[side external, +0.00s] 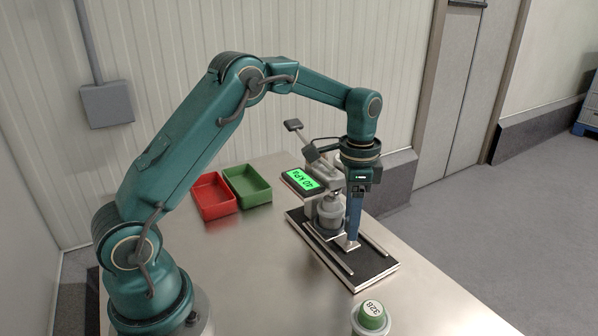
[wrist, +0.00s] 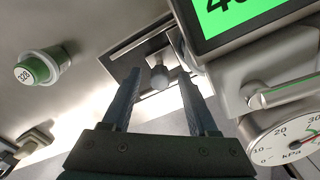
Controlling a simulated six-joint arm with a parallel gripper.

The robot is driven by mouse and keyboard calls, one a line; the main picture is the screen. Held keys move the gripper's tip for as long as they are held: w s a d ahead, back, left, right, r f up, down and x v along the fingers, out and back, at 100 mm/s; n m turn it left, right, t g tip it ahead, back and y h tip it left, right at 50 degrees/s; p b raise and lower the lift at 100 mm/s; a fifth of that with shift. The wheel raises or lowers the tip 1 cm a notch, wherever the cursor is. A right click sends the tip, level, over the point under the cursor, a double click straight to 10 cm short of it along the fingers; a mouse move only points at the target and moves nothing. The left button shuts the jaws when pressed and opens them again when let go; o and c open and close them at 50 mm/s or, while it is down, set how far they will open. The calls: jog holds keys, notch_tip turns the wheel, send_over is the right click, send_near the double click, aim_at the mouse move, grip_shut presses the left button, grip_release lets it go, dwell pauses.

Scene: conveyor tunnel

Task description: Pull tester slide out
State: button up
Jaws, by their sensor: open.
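The tester (side external: 328,205) is a grey press with a raised lever, standing on a black base (side external: 375,270) with two metal rails. The slide (wrist: 128,48) shows in the wrist view as a light metal plate on the dark base, with a round grey knob (wrist: 159,78) on it. My gripper (side external: 351,242) points down at the front of the tester, low over the base. In the wrist view my gripper (wrist: 159,68) is open, with the knob showing between its two fingers. I see no clear contact. The side view hides the knob behind the fingers.
A green display (side external: 303,179) and a kPa dial (wrist: 292,145) belong to the tester. A green-lidded cup (side external: 372,318) marked 328 stands near the front table edge. Red (side external: 214,208) and green (side external: 247,197) trays sit at the back left. The table's middle is clear.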

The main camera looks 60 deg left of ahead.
grip_shut()
dwell(1.4)
